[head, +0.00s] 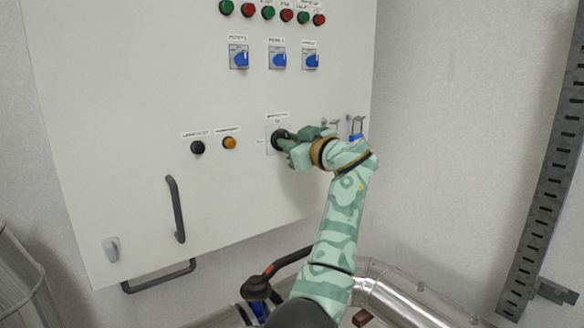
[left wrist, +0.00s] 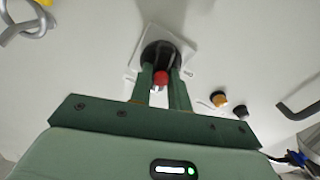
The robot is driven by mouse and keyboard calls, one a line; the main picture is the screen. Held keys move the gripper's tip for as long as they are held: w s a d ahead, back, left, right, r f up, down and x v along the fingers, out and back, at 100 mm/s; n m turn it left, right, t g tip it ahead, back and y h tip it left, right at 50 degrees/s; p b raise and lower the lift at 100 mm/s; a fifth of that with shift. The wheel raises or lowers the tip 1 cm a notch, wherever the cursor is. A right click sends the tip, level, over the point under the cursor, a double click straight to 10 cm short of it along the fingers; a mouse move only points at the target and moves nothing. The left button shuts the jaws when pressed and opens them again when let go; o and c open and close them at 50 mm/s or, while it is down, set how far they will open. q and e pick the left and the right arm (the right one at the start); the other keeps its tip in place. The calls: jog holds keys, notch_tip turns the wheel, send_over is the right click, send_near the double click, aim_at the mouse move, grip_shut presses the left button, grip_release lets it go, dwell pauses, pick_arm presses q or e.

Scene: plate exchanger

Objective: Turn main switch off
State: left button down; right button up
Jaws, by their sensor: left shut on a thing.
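The main switch (head: 276,139) is a dark round knob on a pale square plate, on the lower part of the white cabinet door. In the left wrist view the switch (left wrist: 160,50) shows its black round base on a white plate. A red part shows between the fingers. My left gripper (head: 286,142) reaches it from the right. In the left wrist view the two green fingers of the left gripper (left wrist: 162,80) are shut on the switch's handle, one on each side. The fingers hide much of the handle, so its exact angle is unclear. My right gripper is not in view.
A black button (head: 197,147) and an orange button (head: 229,142) sit left of the switch. Blue switches (head: 278,59) and red and green lights are above. A padlock (head: 356,130) hangs at the right. A dark door handle (head: 176,208) and silver pipes (head: 400,300) are below.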

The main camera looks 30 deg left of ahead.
pick_arm(q)
jog(key=n+b, duration=0.1)
jog(key=b, duration=0.1)
jog(key=n+b, duration=0.2)
jog(key=shift+f+n+b, duration=0.3)
jog(key=shift+b, duration=0.05)
jog(key=n+b, duration=0.2)
jog(key=n, duration=0.1)
jog(key=shift+s+n+b, duration=0.1)
jog(key=shift+n+b, duration=0.2)
jog(key=n+b, duration=0.1)
jog(key=n, duration=0.2)
jog(key=shift+n+b, duration=0.3)
jog(key=shift+b, duration=0.05)
jog(key=shift+n+b, duration=0.45)
jog(key=shift+n, duration=1.15)
jog(key=c, duration=1.3)
grip_release()
jog(key=shift+s, duration=0.1)
